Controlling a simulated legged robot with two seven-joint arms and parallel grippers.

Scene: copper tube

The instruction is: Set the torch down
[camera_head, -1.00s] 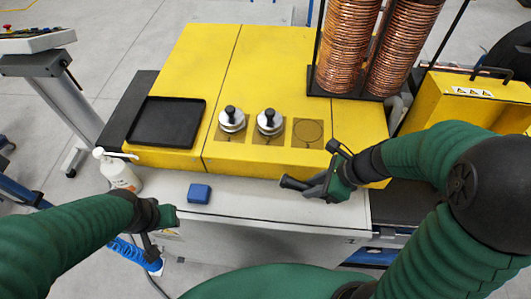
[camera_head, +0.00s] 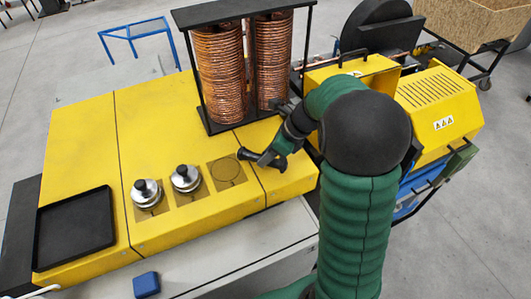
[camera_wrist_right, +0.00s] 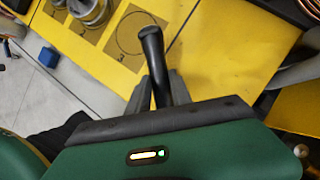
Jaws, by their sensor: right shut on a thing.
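My right gripper (camera_head: 272,159) is shut on the black torch (camera_head: 247,155) and holds it over the right part of the yellow bench top (camera_head: 75,145). The torch end points left, close to a square plate with a round outline (camera_head: 228,172). In the right wrist view, the torch (camera_wrist_right: 152,45) sticks out between the two fingers (camera_wrist_right: 158,92), and the outlined plate (camera_wrist_right: 135,42) lies beyond it. I cannot tell whether the torch touches the bench. My left gripper is out of view.
Two metal pots with black knobs (camera_head: 147,193) (camera_head: 186,178) sit left of the outlined plate. A black tray (camera_head: 75,226) lies at the left. Copper coils (camera_head: 219,80) in a black frame stand behind. A blue block (camera_head: 146,284) rests on the grey front ledge.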

